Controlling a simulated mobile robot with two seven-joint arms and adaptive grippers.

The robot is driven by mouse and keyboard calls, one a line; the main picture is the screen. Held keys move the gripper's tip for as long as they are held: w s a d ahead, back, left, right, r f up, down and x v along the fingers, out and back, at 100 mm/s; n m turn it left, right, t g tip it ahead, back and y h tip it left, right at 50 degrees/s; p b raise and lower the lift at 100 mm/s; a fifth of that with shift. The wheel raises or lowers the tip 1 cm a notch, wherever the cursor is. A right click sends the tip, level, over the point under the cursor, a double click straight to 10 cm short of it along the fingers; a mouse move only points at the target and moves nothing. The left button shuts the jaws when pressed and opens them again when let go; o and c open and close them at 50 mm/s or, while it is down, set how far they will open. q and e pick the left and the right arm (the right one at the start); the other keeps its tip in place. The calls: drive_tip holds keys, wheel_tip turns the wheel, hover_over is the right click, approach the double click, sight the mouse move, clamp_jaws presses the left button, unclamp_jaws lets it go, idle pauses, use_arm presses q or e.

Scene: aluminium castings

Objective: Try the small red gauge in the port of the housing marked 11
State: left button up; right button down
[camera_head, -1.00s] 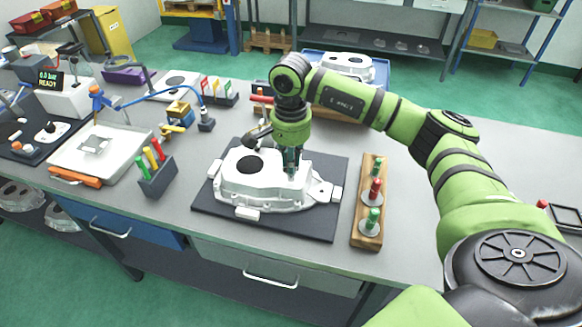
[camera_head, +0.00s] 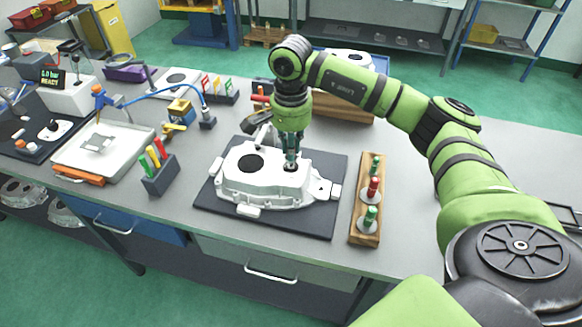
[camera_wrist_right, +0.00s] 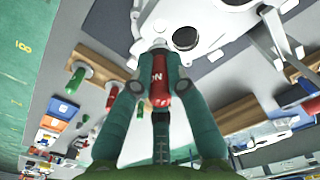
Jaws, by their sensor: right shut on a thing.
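The housing (camera_head: 265,187) is a white aluminium casting lying on a dark mat, with a round dark opening on its top left. No number is readable on it. My right gripper (camera_head: 290,160) points down over the right part of the housing, just above a small dark port there. In the right wrist view, the right gripper (camera_wrist_right: 158,85) is shut on the red gauge (camera_wrist_right: 158,90), which has white lettering. Its grey far end points at the housing (camera_wrist_right: 205,15); whether it touches cannot be told. My left gripper is not in view.
A wooden rack (camera_head: 358,228) right of the mat (camera_head: 320,225) holds green and red gauges. A dark holder (camera_head: 160,180) with coloured sticks and a white tray (camera_head: 70,160) stand at left. The bench right of the rack is clear, apart from my arm above it.

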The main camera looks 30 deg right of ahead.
sight(291, 167)
drive_tip(key=shift+f, duration=0.1)
drive_tip(key=shift+f+b, duration=1.65)
drive_tip(key=shift+f, duration=0.15)
drive_tip(key=shift+b, duration=0.55)
idle(1.0)
drive_tip(key=shift+s+f+b, duration=0.1)
drive_tip(key=shift+f+b, duration=0.5)
drive_tip(key=shift+f, duration=0.15)
idle(1.5)
drive_tip(key=shift+r, duration=0.1)
drive_tip(key=shift+r+p, duration=1.7)
drive_tip(key=shift+r, duration=0.9)
